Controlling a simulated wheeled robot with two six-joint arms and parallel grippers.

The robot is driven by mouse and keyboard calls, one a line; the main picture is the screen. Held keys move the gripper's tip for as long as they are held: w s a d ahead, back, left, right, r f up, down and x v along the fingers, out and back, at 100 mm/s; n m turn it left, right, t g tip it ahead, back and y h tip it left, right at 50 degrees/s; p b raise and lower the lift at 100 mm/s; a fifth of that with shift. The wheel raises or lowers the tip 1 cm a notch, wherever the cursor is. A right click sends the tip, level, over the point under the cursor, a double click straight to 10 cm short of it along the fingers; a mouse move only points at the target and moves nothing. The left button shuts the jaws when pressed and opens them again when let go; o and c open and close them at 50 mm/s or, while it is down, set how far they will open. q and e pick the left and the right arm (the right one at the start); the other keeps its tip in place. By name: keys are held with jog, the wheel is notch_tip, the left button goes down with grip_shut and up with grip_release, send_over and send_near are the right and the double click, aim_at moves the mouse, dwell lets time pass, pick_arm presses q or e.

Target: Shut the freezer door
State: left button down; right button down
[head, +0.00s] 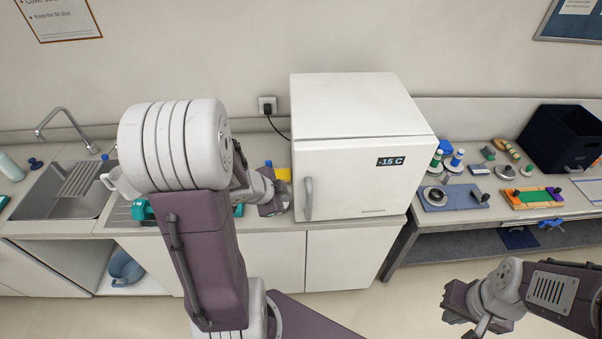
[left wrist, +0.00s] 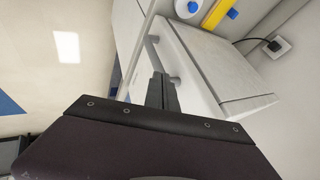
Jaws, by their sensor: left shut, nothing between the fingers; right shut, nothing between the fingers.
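The freezer (head: 350,105) is a white box on the counter with a "-15 C" display on its front. Its door (head: 350,185) faces me and looks flush or nearly so with the body; I cannot tell whether a narrow gap remains. A grey vertical handle (head: 308,198) is on the door's left side. My left gripper (head: 280,197) is shut and empty, just left of the handle. In the left wrist view its fingers (left wrist: 161,92) point at the freezer front near the handle (left wrist: 158,58). My right gripper (head: 462,300) is shut and empty, low at right, away from the freezer.
A sink (head: 65,190) with a faucet is at left. A teal object (head: 142,210) and a yellow item (head: 284,174) lie on the counter left of the freezer. A workbench with parts and a dark bin (head: 560,140) stands at right. The floor in front is clear.

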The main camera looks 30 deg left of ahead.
pick_arm(q)
jog(key=b, duration=0.3)
send_near(302, 191)
jog(key=x, duration=0.4)
jog(key=shift+s+d+f, duration=0.1)
jog(key=shift+s+d, duration=0.1)
jog(key=shift+d, duration=0.15)
jog(key=shift+w+a+f, duration=0.2)
jog(key=shift+w+a, duration=0.15)
jog(key=shift+w, duration=0.05)
jog(key=shift+d, duration=0.1)
